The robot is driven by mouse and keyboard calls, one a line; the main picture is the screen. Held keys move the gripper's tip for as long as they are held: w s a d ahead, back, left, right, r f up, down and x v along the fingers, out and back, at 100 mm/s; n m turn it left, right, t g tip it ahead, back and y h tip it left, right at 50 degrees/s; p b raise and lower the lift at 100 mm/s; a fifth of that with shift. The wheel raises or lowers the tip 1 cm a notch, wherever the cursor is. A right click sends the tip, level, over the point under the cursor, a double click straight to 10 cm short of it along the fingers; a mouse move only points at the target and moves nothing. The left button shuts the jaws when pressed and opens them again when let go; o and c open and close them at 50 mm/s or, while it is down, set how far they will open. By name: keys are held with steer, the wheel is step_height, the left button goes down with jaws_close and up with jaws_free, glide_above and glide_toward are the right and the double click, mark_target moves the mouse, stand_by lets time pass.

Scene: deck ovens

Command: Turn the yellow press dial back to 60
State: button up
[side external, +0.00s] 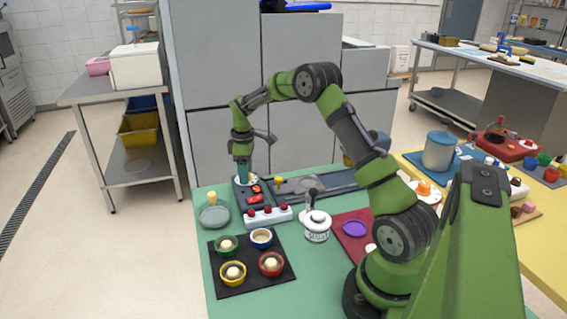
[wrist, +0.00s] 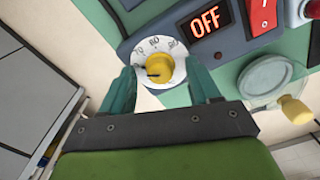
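The yellow dial knob (wrist: 159,68) sits in a white ring marked with small numbers, at the top centre of the wrist view. A dark mark on the knob points left in the picture. My gripper (wrist: 161,80) is open, its teal fingers apart on either side of the dial, with space between them and the knob. In the side external view my gripper (side external: 243,179) points down over the far end of the control panel (side external: 256,209), hiding most of the dial.
In the wrist view, a lit display (wrist: 206,22) reads OFF beside a red switch (wrist: 262,15). A glass dish (wrist: 272,78) lies nearby. A black mat (side external: 250,280) with several bowls and a white lidded pot (side external: 317,229) stand nearer on the green table.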

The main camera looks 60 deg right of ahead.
step_height(320, 180, up, 17)
stand_by(0.7)
steer(key=s+a+r+m+t+y, duration=0.2)
steer(key=s+a+m+t, duration=0.5)
steer(key=s+a, duration=1.7)
steer(key=shift+a+r+m, duration=0.65)
steer(key=shift+a+m, duration=0.25)
